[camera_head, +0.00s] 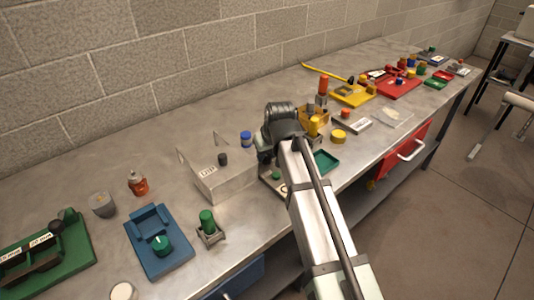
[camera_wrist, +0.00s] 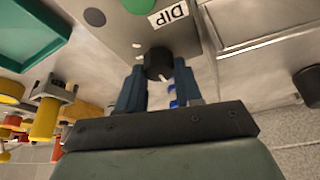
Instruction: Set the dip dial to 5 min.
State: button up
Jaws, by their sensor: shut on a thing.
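In the wrist view the dip dial (camera_wrist: 158,62) is a small dark round knob on a grey panel (camera_wrist: 125,35). A white label reading DIP (camera_wrist: 168,15) sits beside it, upside down in this view. My gripper (camera_wrist: 158,80) has its two blue-grey fingers on either side of the knob, shut on it. A small white mark shows at the knob's edge, and a white tick is on the panel near it. The dial's time setting cannot be read. In the head view my wrist (camera_head: 280,125) and arm hide the dial.
A grey box (camera_head: 225,180) with a label and black knob stands left of my arm. A blue fixture (camera_head: 160,255) with a green knob is nearer. A green tray (camera_head: 325,162), a yellow cylinder (camera_head: 338,137) and a red drawer (camera_head: 405,150) are to the right.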

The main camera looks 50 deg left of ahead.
jog(key=shift+m, duration=0.3)
jog(key=m+t, duration=0.1)
jog(key=m, duration=0.2)
jog(key=shift+s+a+m+h, duration=0.1)
jog(key=shift+m+h, duration=0.2)
jog(key=shift+h, duration=0.1)
jog(key=shift+m+t+h, duration=0.35)
jog(key=shift+m+t, duration=0.05)
jog(key=shift+m, duration=0.75)
jog(key=shift+m+t+h, duration=0.35)
jog(key=shift+m+t, duration=0.05)
jog(key=shift+m, duration=0.75)
jog(key=o, duration=1)
jog(key=shift+o, duration=0.2)
jog(key=v, duration=1.3)
jog(key=shift+s+r, duration=0.2)
jog(key=shift+r, duration=0.15)
